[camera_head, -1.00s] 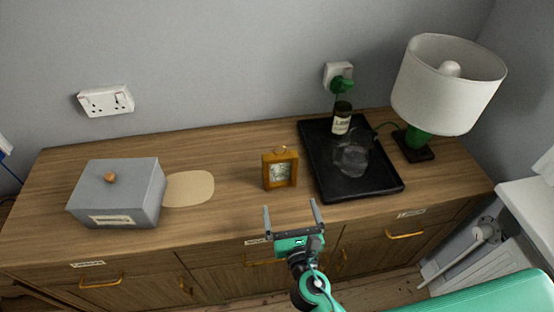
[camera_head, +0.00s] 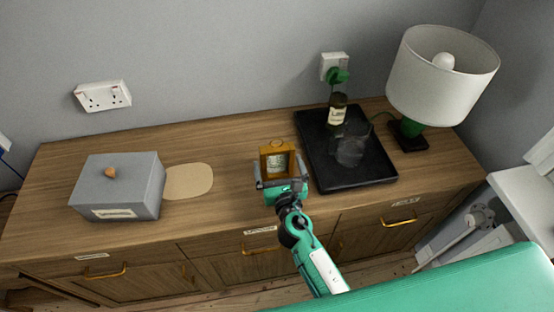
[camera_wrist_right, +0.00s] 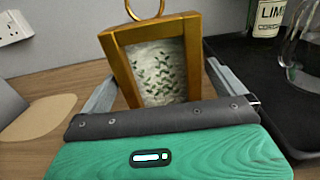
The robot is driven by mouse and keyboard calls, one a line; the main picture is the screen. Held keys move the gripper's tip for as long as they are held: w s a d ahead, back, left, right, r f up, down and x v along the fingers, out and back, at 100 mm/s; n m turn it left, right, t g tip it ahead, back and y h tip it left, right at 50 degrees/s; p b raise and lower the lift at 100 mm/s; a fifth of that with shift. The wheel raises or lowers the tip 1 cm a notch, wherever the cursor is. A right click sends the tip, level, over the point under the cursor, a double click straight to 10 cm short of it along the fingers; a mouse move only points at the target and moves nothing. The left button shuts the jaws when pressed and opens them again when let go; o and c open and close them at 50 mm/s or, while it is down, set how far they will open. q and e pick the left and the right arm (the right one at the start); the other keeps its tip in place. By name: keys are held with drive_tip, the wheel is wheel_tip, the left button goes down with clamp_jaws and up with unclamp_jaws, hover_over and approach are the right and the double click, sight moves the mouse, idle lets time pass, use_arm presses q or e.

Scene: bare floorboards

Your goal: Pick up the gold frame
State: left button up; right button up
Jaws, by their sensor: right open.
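The gold frame (camera_head: 278,153) stands upright on the wooden cabinet top, left of the black tray. In the right wrist view the frame (camera_wrist_right: 118,62) shows a ring on top and a picture of green leaves. My right gripper (camera_head: 279,170) is open at the frame, with one finger on each side of its lower part. In the wrist view the fingers stand at the frame's left and right, and the palm hides the frame's bottom edge. I cannot tell whether the fingers touch it. My left gripper is not in view.
The black tray (camera_head: 327,181) holds a bottle (camera_head: 337,110) and a glass jug (camera_head: 350,147). A lamp (camera_head: 440,73) stands at the back right. A grey box (camera_head: 119,186) and a flat tan mat (camera_head: 188,181) are on the left. The cabinet top (camera_head: 230,160) is bare between mat and frame.

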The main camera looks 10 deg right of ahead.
drive_tip(key=w, duration=0.3)
drive_tip(key=shift+w+r, duration=0.1)
drive_tip(key=shift+w, duration=0.1)
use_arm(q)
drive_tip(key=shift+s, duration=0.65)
use_arm(e)
drive_tip(key=c, duration=1)
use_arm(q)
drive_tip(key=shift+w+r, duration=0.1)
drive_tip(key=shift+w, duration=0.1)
use_arm(e)
drive_tip(key=shift+c, duration=0.2)
drive_tip(key=shift+r, duration=0.1)
wheel_tip(320, 180, up, 10)
drive_tip(key=p, duration=0.6)
use_arm(q)
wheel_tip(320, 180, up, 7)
drive_tip(key=p, duration=0.1)
use_arm(e)
wheel_tip(320, 180, up, 10)
hover_over(277, 160)
drive_tip(key=w, duration=0.1)
